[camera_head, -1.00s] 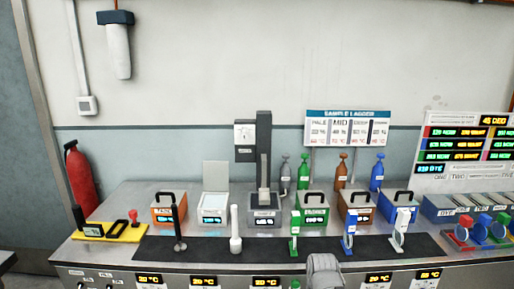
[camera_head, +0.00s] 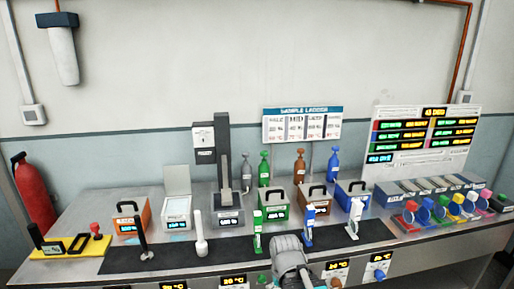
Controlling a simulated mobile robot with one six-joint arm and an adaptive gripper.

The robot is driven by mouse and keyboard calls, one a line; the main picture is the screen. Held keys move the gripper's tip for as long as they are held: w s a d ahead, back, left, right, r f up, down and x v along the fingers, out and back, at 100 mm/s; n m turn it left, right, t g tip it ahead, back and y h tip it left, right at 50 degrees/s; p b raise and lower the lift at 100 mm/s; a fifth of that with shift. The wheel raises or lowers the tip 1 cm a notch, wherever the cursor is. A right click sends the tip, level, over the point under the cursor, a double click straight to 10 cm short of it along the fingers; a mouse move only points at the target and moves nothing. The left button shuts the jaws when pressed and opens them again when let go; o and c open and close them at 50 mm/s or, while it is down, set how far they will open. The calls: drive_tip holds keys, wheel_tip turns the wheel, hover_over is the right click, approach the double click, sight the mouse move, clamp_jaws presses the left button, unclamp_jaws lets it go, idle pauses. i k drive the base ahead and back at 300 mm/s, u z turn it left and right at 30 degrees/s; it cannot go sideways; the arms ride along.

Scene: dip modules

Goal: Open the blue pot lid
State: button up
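The blue pot (camera_head: 345,197) is a blue box on the steel bench, right of centre in the head view. Its lid (camera_head: 352,186) carries a black arched handle and looks shut. A white stand tool (camera_head: 354,220) stands in front of it and hides part of its front. A grey rounded part of my arm shows at the bottom centre, in front of the bench and left of the blue pot. I see no gripper fingers.
A brown pot (camera_head: 311,196), a green pot (camera_head: 273,204) and an orange pot (camera_head: 130,219) stand to the left. Upright tools stand on the black mat (camera_head: 180,256). Coloured cups (camera_head: 440,212) are at the right.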

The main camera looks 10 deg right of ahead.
sight(353, 187)
drive_tip(key=k, duration=0.65)
drive_tip(key=u, duration=0.1)
drive_tip(key=i, duration=1.5)
drive_tip(key=z, duration=0.3)
